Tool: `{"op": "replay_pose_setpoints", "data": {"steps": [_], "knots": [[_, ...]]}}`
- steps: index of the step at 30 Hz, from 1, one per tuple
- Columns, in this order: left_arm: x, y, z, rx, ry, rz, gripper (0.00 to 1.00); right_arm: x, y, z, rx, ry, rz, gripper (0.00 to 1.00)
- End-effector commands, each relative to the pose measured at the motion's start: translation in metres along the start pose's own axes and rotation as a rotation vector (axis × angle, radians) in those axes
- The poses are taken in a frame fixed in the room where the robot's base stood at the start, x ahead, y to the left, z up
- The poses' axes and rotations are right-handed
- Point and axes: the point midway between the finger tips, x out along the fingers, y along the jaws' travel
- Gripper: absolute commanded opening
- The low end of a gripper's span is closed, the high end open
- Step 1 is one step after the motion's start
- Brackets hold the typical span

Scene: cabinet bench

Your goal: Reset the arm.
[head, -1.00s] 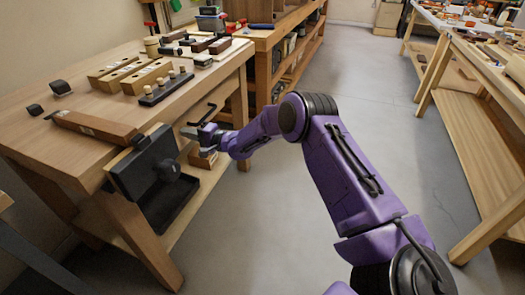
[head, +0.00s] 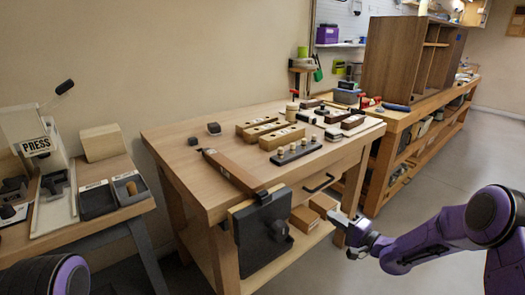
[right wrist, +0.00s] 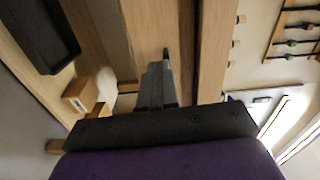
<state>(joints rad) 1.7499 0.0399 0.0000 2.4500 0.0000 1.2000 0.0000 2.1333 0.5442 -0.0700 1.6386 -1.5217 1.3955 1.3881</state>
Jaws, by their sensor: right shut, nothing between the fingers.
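My right arm is purple and comes in from the right in the head view. Its grey gripper (head: 342,218) is shut and empty, in front of the workbench (head: 190,143) and below and right of the black bar handle (head: 318,184) on the bench front. In the right wrist view the closed fingers (right wrist: 157,84) point towards wooden bench parts, with nothing between them. A purple part of my left arm shows at the bottom left of the head view, but its gripper is out of sight.
A black vise (head: 262,235) sticks out from the bench's front corner. A pegged dark block (head: 297,152) and other pieces stand on top. A press (head: 40,165) is at left. The floor at right is clear.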

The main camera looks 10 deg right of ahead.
Motion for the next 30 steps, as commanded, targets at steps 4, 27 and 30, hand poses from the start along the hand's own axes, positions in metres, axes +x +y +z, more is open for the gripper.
{"op": "replay_pose_setpoints", "data": {"steps": [4,27,30], "knots": [[0.000,0.000,0.000,0.000,0.000,0.000,0.34,-0.010,0.019,-0.008,-0.236,0.158,0.068,0.00],[-0.104,-0.009,-0.043,0.000,0.000,0.000,0.34,-0.349,0.122,0.235,-0.633,-0.087,1.508,0.00],[-0.103,-0.009,-0.042,0.000,0.000,0.000,0.34,-0.348,0.124,0.235,-0.632,-0.085,1.506,0.00]]}}
